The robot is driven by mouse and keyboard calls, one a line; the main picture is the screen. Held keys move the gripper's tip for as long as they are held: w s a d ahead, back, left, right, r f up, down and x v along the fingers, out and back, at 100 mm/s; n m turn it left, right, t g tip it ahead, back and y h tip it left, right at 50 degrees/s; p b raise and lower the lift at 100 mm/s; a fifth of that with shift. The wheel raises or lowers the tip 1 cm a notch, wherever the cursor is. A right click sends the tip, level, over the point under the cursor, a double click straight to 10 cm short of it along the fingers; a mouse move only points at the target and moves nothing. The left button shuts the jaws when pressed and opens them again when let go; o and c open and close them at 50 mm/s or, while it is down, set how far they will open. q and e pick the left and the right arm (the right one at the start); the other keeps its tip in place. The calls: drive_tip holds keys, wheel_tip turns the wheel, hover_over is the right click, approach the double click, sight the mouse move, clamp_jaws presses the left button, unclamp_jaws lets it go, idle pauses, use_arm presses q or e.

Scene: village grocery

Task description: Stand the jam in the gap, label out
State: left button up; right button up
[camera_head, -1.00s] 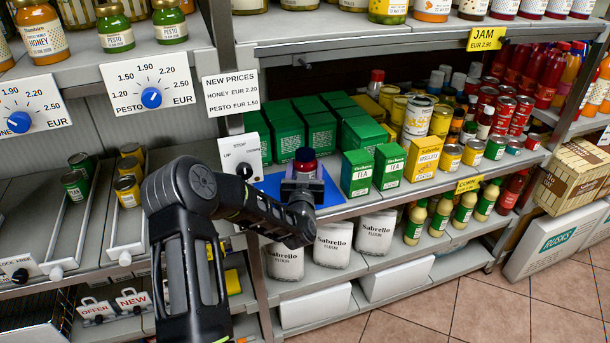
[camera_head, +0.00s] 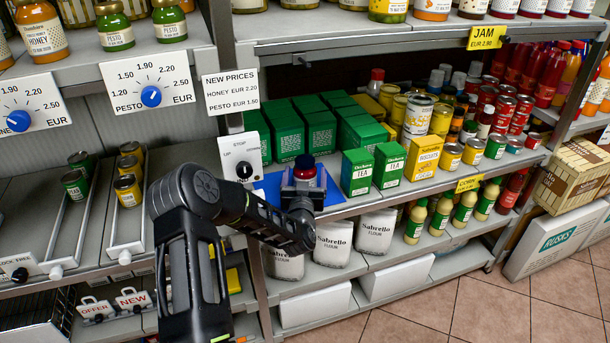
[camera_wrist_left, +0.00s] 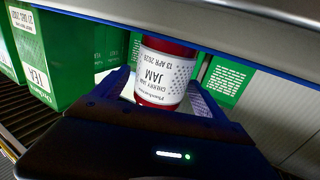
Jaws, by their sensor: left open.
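The jam jar (camera_head: 305,173), with a dark lid and red contents, is over the blue mat (camera_head: 334,194) on the middle shelf. In the left wrist view the cherry jam jar (camera_wrist_left: 165,72) appears inverted, its white printed label facing my gripper. My left gripper (camera_head: 303,187) is open, with a finger on each side of the jar; whether they touch it is unclear. It also shows in the left wrist view (camera_wrist_left: 160,100). The yellow JAM price tag (camera_head: 486,38) hangs on the upper shelf edge.
Green tea boxes (camera_head: 357,173) stand close to the right of the jar, and more stand behind. A control box with a black knob (camera_head: 244,170) is at the left. The upper shelf (camera_head: 340,27) overhangs. Flour bags (camera_head: 375,232) stand below.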

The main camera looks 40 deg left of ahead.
use_arm(q)
drive_tip(key=shift+r, duration=0.2)
drive_tip(key=shift+s+d+f, duration=0.1)
drive_tip(key=shift+s+d, duration=0.1)
drive_tip(key=v, duration=0.4)
drive_tip(key=shift+s+d, duration=0.1)
drive_tip(key=shift+s, duration=0.1)
drive_tip(key=b+v, duration=0.6)
drive_tip(key=v, duration=0.1)
